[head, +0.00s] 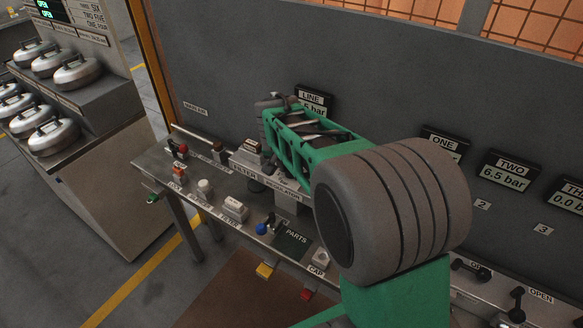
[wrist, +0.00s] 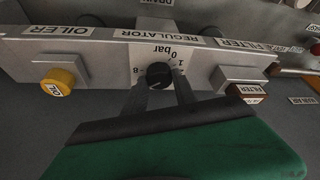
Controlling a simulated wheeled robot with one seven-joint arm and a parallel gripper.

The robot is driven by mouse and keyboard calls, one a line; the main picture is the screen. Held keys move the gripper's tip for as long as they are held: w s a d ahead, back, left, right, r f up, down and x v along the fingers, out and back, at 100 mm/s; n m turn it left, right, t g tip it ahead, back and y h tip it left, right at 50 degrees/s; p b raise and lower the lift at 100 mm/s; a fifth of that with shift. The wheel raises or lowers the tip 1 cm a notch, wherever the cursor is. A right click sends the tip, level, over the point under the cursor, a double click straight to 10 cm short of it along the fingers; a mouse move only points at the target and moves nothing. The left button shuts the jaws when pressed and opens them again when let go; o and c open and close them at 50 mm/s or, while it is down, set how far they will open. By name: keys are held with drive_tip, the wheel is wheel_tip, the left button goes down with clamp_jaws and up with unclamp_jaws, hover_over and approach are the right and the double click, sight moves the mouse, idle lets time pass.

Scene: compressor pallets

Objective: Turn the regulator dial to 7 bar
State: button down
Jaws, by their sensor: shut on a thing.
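In the wrist view the regulator dial (wrist: 158,75) is a dark round knob on the grey unit's face, under the upside-down REGULATOR label (wrist: 152,36). My gripper (wrist: 160,84) is shut on the dial, one finger on each side. Scale marks around it include 0, 1 and 8; I cannot make out a pointer. In the head view the LINE display (head: 314,101) stands behind my arm and its reading is partly covered, with "6 bar" showing at its end. My arm hides the dial and my fingertips in that view.
In the wrist view a yellow oiler cap (wrist: 58,82) and a filter block (wrist: 238,78) flank the regulator. In the head view the bench (head: 217,208) carries labelled small parts and a PARTS mat (head: 291,244). Display TWO (head: 511,172) reads 6.5 bar. A panel wall stands behind.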

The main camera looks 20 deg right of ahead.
drive_tip(key=shift+m, duration=0.5)
drive_tip(key=c, duration=1)
unclamp_jaws()
drive_tip(key=v, duration=0.7)
drive_tip(key=shift+a+r+b, duration=0.25)
drive_tip(key=shift+r+b, duration=0.05)
drive_tip(key=shift+r, duration=0.05)
drive_tip(key=shift+s, duration=0.1)
